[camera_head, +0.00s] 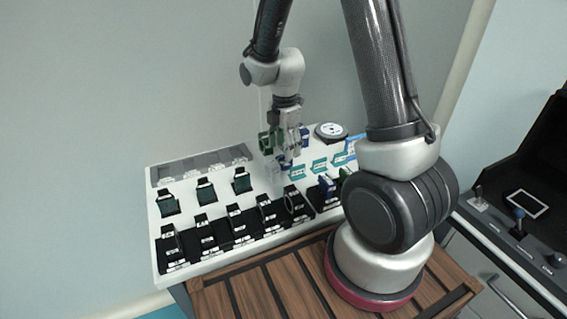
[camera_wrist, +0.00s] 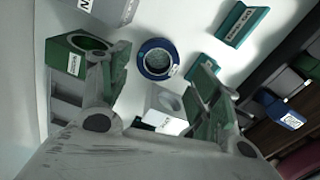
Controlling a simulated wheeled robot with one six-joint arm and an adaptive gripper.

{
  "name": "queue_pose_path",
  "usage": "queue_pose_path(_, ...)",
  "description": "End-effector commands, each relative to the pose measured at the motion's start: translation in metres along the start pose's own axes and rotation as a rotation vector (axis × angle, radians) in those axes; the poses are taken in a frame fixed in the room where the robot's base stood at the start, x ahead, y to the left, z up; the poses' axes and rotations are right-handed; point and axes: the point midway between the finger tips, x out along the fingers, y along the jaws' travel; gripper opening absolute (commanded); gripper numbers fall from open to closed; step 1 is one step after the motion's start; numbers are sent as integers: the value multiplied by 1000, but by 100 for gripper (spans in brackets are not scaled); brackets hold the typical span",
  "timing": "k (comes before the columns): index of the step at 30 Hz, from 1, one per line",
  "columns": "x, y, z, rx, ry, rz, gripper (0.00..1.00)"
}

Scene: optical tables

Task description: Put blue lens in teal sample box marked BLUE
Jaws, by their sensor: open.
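A round blue ring with a clear, speckled centre, which looks like the blue lens (camera_wrist: 157,60), shows in the wrist view beyond and between my fingers. My gripper (camera_wrist: 157,90) is open with nothing between its fingertips; in the head view it hangs over the back middle of the white table (camera_head: 286,160). A teal holder with a white label (camera_wrist: 240,24) is at the upper right of the wrist view. Another teal piece is partly hidden by my right finger. Small teal pieces (camera_head: 297,172) stand right of my gripper in the head view. I cannot read any label as BLUE.
A green box (camera_wrist: 75,55) is close to my left finger, and a grey-white block (camera_wrist: 163,103) lies between the fingers' bases in view. A blue piece (camera_wrist: 280,110) is at the right. Black mounts (camera_head: 238,222) line the table's front. A round black-and-white disc (camera_head: 330,131) sits behind.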

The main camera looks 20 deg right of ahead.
Motion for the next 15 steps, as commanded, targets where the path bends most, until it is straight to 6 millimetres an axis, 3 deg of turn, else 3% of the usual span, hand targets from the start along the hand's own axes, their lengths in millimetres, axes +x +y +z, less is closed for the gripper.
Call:
queue_pose_path(7, 38, 2, -2, 1, 0, -4, 63)
queue_pose_path(15, 47, 3, -2, 2, 0, 0, 63)
